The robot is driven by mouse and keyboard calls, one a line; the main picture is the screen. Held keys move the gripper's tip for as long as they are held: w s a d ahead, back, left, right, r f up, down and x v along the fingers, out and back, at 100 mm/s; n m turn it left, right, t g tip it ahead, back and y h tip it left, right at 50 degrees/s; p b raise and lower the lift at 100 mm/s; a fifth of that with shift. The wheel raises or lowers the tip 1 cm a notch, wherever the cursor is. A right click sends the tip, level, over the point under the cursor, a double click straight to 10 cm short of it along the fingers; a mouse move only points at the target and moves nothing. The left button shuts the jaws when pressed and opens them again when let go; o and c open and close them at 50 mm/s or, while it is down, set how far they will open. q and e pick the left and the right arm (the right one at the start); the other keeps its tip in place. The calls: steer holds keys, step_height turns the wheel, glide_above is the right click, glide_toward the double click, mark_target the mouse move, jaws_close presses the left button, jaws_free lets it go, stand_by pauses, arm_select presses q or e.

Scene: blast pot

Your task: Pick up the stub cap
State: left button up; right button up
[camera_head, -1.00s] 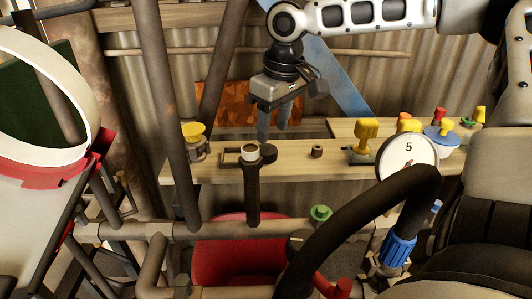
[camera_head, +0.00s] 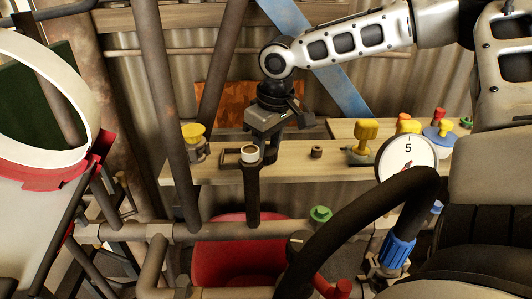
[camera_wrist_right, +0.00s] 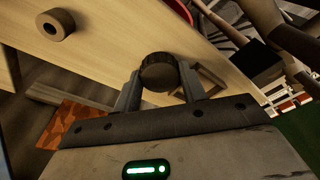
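The stub cap, as I take it, is a dark, knurled round cap (camera_wrist_right: 159,72) on the wooden shelf in the right wrist view. My right gripper (camera_wrist_right: 159,78) is open, with one finger on each side of the cap. Whether the fingertips touch it, I cannot tell. In the head view my right gripper (camera_head: 264,153) points down at the shelf, just right of an upright pipe stub (camera_head: 252,190) with a pale round top; the gripper mostly hides the cap there. My left gripper is not in view.
The wooden shelf (camera_head: 220,168) also holds a small brown ring (camera_head: 316,152), a yellow-topped valve (camera_head: 194,133) and a yellow fitting (camera_head: 366,133). A pressure gauge (camera_head: 407,158) and a thick black hose (camera_head: 345,225) stand in front on the right. A red bucket (camera_head: 235,255) is below.

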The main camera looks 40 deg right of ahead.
mark_target(267, 150)
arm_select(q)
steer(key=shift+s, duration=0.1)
arm_select(e)
steer(key=shift+r, duration=0.15)
